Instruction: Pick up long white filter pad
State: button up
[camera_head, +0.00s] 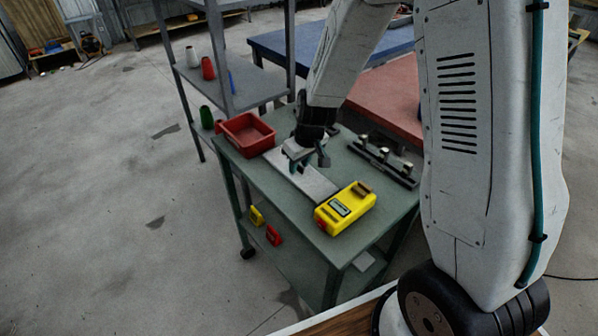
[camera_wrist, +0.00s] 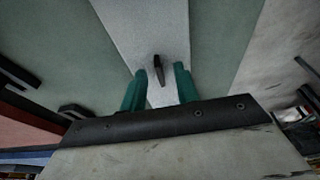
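The long white filter pad (camera_head: 313,184) lies flat on the top of a green cart (camera_head: 257,183). In the wrist view the pad (camera_wrist: 135,22) runs from the top edge down beneath my gripper, with a small dark upright grip (camera_wrist: 158,66) on it. My gripper (camera_head: 309,165) is over the pad, pointing down. In the wrist view its two teal fingers (camera_wrist: 159,88) are apart, one toward each side of the dark grip. Nothing is visibly clamped between them. I cannot tell whether the fingertips touch the pad. My gripper hides part of the pad in the head view.
A red bin (camera_head: 246,134) stands on the cart's far left corner. A yellow device (camera_head: 345,208) sits at the pad's near end. A dark rail with metal blocks (camera_head: 382,162) lies to the right. A grey shelf (camera_head: 232,92) stands behind left.

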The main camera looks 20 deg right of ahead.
grip_shut()
